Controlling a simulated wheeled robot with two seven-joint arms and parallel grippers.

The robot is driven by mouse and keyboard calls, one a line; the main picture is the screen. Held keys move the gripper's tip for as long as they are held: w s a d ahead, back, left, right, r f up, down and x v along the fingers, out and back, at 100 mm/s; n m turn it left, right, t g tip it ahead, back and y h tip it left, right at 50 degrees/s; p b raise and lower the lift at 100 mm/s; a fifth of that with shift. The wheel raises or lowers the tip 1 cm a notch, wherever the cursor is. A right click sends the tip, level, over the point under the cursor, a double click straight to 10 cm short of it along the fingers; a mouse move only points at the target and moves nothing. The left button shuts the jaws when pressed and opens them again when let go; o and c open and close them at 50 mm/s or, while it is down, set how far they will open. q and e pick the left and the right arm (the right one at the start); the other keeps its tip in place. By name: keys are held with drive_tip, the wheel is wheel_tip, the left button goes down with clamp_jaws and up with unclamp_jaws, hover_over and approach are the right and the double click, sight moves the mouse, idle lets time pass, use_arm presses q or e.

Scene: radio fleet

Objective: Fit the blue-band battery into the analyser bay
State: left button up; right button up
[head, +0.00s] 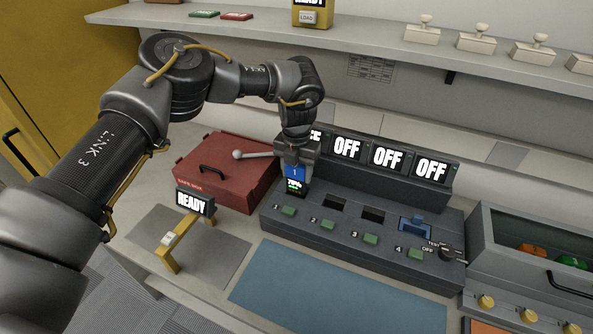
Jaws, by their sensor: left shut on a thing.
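My left gripper (297,153) points down over the leftmost bay of the dark analyser (340,241) and is shut on a battery (295,174). The battery is upright, with a blue band marked 1 and a small lit display with green text below it. Its lower end is at the leftmost bay, whose opening is hidden; I cannot tell whether it is inside or just above. The two middle bays show as dark empty slots. A blue piece (414,226) stands in the rightmost bay. My right gripper is not in view.
Three screens (388,157) behind the bays read OFF; a fourth is partly hidden by my gripper. A TEST/OFF knob (447,251) sits at the analyser's right end. A red case (225,172) and a READY display stand (194,203) are at left. The blue mat (330,292) is clear.

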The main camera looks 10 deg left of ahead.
sight(297, 182)
use_arm(q)
drive_tip(key=shift+p, duration=0.35)
idle(1.1)
drive_tip(key=shift+f, duration=0.25)
drive_tip(key=shift+f+b, duration=1.3)
drive_tip(key=shift+f, duration=0.7)
drive_tip(key=o, duration=1.1)
drive_tip(key=shift+r, duration=0.1)
wheel_tip(297, 182, up, 11)
drive_tip(key=shift+f+b, duration=0.15)
drive_tip(key=shift+b, duration=0.95)
